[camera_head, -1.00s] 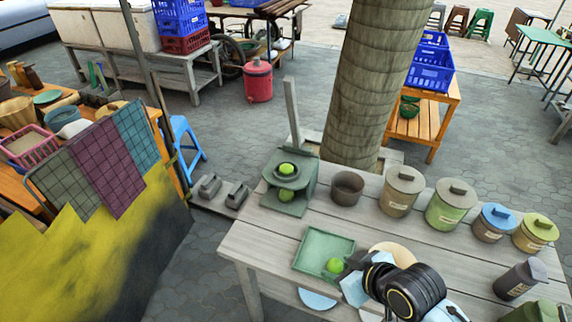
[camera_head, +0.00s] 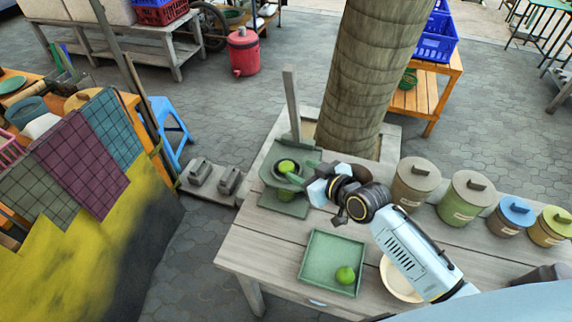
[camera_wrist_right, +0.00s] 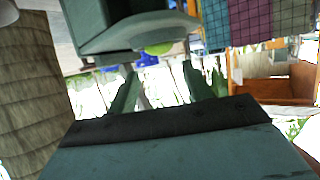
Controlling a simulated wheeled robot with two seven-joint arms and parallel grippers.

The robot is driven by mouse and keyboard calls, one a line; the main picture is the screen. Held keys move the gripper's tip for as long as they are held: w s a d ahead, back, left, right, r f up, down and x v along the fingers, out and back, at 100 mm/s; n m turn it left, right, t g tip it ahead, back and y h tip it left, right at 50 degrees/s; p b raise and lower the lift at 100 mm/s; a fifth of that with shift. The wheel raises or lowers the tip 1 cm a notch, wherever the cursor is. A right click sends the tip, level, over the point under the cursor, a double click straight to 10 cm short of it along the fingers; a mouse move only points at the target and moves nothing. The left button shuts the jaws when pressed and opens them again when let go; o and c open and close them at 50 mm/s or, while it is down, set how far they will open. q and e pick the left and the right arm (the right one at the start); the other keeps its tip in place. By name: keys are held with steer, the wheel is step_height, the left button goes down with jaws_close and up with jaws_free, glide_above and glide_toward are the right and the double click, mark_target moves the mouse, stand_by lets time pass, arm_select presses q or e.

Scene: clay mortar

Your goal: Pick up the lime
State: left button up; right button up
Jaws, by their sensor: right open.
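A green lime (camera_head: 287,167) sits in a dark bowl on top of a green stand (camera_head: 283,209). A second lime (camera_head: 345,275) lies in the right front corner of a square green tray (camera_head: 318,268). My right gripper (camera_head: 299,174) is open, its fingers beside the bowl and just right of the upper lime; I cannot tell whether they touch it. In the right wrist view, a lime (camera_wrist_right: 158,48) shows partly behind a green edge, beyond the two spread fingers (camera_wrist_right: 157,88). The lower part of the stand is partly hidden. My left gripper is out of view.
Several lidded canisters, including a green one (camera_head: 464,200), line the table's right back. A pale round plate (camera_head: 396,285) is partly under my right arm. A thick trunk (camera_head: 362,80) rises behind the table. Bare planks (camera_head: 258,245) lie left of the tray.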

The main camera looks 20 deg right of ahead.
mark_target(291, 165)
steer(key=shift+w+a+f, duration=0.15)
steer(key=shift+w, duration=0.15)
steer(key=shift+w+a+f, duration=0.2)
steer(key=shift+w+a, duration=0.05)
steer(key=shift+w, duration=0.2)
steer(key=x, duration=0.3)
steer(key=shift+w+a+f, duration=0.1)
steer(key=shift+w+a, duration=0.05)
steer(key=shift+w, duration=0.1)
steer(key=shift+w+a+f, duration=0.1)
steer(key=shift+w, duration=0.15)
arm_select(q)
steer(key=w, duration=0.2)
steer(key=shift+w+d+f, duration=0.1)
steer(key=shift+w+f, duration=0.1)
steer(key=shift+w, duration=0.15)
arm_select(e)
steer(key=c, duration=0.8)
